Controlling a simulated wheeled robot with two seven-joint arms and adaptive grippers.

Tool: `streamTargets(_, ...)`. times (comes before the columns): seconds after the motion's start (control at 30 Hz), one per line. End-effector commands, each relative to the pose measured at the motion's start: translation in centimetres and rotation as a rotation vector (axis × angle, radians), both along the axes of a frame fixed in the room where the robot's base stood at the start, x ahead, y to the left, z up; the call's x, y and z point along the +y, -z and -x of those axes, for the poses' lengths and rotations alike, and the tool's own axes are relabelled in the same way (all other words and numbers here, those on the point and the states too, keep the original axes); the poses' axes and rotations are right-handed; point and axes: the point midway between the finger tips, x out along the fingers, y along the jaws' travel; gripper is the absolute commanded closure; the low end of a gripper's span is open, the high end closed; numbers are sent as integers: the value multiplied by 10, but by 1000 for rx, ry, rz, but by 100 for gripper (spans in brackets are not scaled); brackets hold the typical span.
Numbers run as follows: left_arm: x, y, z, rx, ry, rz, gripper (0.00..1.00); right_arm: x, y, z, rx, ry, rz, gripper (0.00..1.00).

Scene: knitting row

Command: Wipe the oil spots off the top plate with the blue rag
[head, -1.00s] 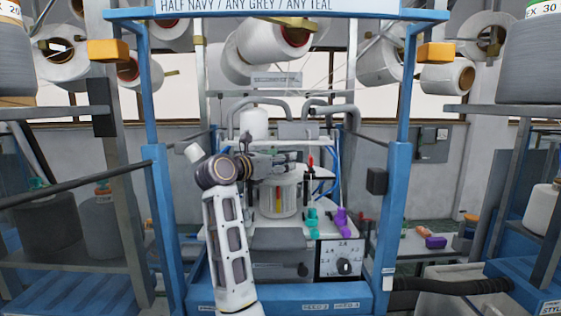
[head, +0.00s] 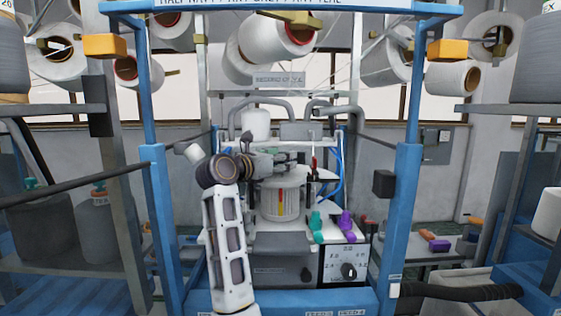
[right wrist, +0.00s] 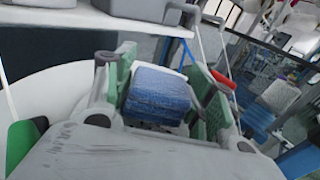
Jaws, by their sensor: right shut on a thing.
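My right gripper (head: 296,158) reaches in from the left, just above the round knitting head (head: 281,200) in the blue frame. In the right wrist view, it is shut on the blue rag (right wrist: 160,94), a folded block between green-padded fingers. A pale round surface (right wrist: 60,88), apparently the top plate, shows below and beside the rag. I cannot tell whether the rag touches it. No oil spots can be made out; the gripper hides part of the top. My left gripper is not in view.
Blue posts (head: 407,200) stand on both sides of the machine. Grey pipes (head: 240,112) and yarn cones are behind and above.

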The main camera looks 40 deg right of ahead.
Motion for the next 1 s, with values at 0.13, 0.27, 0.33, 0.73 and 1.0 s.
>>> streamTargets(0.13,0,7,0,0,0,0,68,7,22,2,43,1,-25,68)
streamTargets(0.27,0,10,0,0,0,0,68,12,21,7,42,0,-26,68)
streamTargets(0.33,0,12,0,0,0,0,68,14,21,10,42,0,-25,68)
streamTargets(0.73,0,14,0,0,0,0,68,20,14,20,32,3,-19,68)
streamTargets(1.0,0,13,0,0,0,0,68,18,12,19,27,4,-16,68)
